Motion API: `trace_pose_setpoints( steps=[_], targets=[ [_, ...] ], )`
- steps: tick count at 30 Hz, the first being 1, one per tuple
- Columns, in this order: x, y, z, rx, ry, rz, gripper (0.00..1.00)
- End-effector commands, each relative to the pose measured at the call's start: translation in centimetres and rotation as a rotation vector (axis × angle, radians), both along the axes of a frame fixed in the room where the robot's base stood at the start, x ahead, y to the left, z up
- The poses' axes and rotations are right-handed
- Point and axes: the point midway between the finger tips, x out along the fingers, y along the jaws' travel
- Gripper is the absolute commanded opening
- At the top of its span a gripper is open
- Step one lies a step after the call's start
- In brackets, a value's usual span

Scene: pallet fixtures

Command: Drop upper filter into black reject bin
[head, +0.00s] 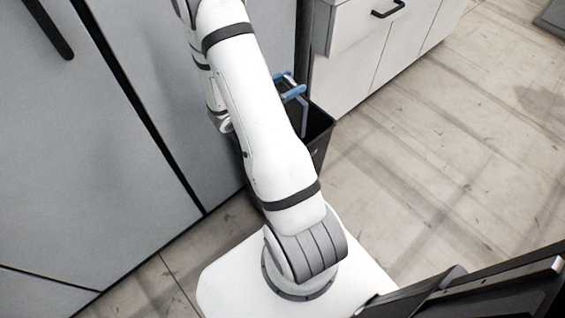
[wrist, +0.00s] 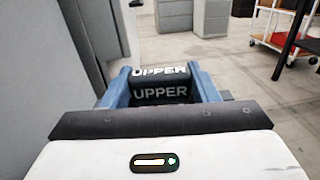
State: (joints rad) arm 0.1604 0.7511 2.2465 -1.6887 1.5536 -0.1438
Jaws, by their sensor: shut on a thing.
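The upper filter (wrist: 160,93) is a dark block with "UPPER" in white letters. In the wrist view it sits between the blue fingers of my gripper (wrist: 159,72), which is shut on it. In the head view my gripper (head: 289,88) shows only as blue parts beyond my white arm, at the black reject bin's far side. The filter cannot be made out there. The black reject bin (head: 319,138) stands on the floor, open at the top. My arm hides much of it, and I cannot tell how high the gripper is above its rim.
Tall grey cabinets (head: 95,150) stand close on the left of the bin. A white drawer unit (head: 375,45) stands behind it to the right. The floor (head: 440,150) to the right is clear.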

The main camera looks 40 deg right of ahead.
Motion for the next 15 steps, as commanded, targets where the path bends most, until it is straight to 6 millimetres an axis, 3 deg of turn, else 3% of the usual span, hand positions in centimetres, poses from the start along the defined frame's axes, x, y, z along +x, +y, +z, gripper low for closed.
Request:
trace_pose_setpoints(
  steps=[7,15],
  targets=[
    [0.1,0.0,-3.5,0.0,0.0,0.002,0.19],
    [0.1,0.0,-4.3,0.0,-0.001,0.003,0.19]
  ],
)
